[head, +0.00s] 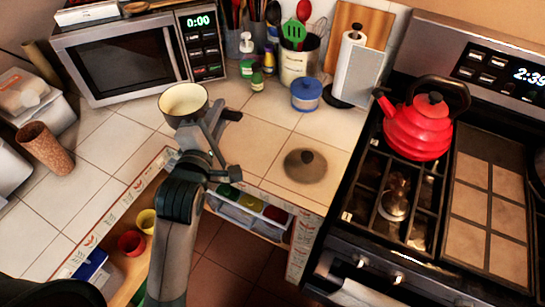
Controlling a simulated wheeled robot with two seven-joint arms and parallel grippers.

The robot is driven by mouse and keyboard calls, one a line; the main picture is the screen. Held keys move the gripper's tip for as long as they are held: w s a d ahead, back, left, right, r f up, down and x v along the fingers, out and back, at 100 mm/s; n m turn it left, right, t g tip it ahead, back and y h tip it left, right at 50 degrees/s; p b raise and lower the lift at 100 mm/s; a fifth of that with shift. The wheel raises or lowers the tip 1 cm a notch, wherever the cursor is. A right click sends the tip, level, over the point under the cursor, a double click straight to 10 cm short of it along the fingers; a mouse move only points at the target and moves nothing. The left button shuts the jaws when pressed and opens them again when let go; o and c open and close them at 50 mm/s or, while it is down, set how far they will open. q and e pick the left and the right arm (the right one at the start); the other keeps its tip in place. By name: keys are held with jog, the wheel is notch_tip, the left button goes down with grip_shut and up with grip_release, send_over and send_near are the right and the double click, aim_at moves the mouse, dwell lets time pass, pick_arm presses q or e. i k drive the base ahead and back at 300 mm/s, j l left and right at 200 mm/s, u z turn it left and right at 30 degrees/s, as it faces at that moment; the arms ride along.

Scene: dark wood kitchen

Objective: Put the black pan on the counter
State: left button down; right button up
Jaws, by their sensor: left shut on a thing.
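A pan (183,103) with a cream inside and a dark rim is in the head view, at the counter's back corner in front of the microwave. My left gripper (213,122) is shut on it at its near right side, where the handle is mostly hidden by the fingers. The pan looks roughly level. I cannot tell whether its base touches the counter (110,140) or is a little above it. My left arm comes up from the bottom of the view. My right gripper is not in view.
A dark round lid (305,166) lies on the right counter, near a blue-lidded pot (306,94). A microwave (120,55) stands behind the pan. A red kettle (417,127) is on the stove at right. Open storage with cups (132,243) is below the counter edge.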

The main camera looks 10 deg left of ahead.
aim_at(251, 131)
jog(key=k+l+u, duration=0.1)
jog(key=k+l, duration=0.65)
jog(key=k, duration=0.05)
